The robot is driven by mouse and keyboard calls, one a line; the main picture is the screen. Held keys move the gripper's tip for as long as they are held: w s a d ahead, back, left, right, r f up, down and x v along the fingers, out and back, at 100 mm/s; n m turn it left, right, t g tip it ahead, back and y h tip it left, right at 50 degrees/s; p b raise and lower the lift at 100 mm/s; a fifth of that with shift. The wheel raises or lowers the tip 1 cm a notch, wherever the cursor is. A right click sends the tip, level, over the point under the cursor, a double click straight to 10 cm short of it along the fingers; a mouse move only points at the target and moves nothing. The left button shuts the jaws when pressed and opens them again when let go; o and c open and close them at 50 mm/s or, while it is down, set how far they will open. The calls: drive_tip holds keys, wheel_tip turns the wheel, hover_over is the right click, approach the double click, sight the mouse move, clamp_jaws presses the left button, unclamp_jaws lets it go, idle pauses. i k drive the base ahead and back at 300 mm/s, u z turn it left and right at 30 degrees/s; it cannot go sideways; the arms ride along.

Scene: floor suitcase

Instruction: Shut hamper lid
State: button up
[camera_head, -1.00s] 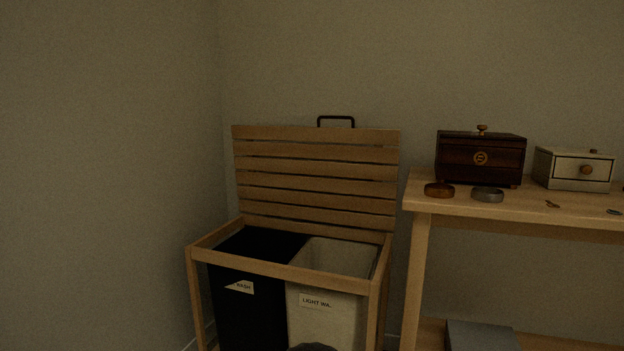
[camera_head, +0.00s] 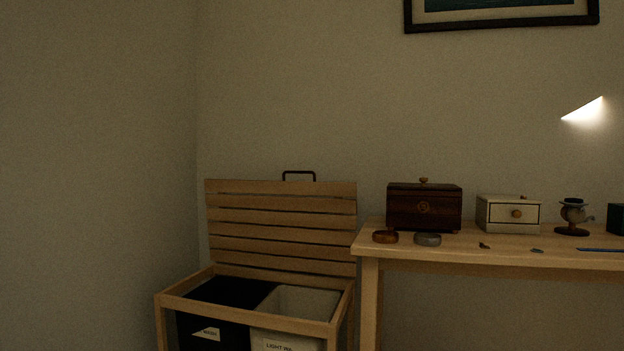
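The hamper (camera_head: 247,314) is a wooden frame at the lower left, with a black bag (camera_head: 232,292) on the left and a light bag (camera_head: 300,301) on the right. Its slatted wooden lid (camera_head: 281,229) stands open, raised at the back near the wall. A dark handle (camera_head: 299,175) sits on the lid's top edge. The lower part of the hamper is cut off by the picture edge. My gripper does not show in the current view.
A wooden table (camera_head: 460,250) stands right of the hamper. It holds a dark chest (camera_head: 424,208), a pale drawer box (camera_head: 508,214), two small round dishes and other small items. A framed picture (camera_head: 500,22) and a lit lamp (camera_head: 585,110) are above.

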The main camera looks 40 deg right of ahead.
sight(337, 221)
drive_tip(key=u, duration=0.05)
drive_tip(key=k, duration=0.8)
drive_tip(key=z, duration=1.1)
drive_tip(key=i, duration=1.5)
drive_tip(key=u, duration=0.2)
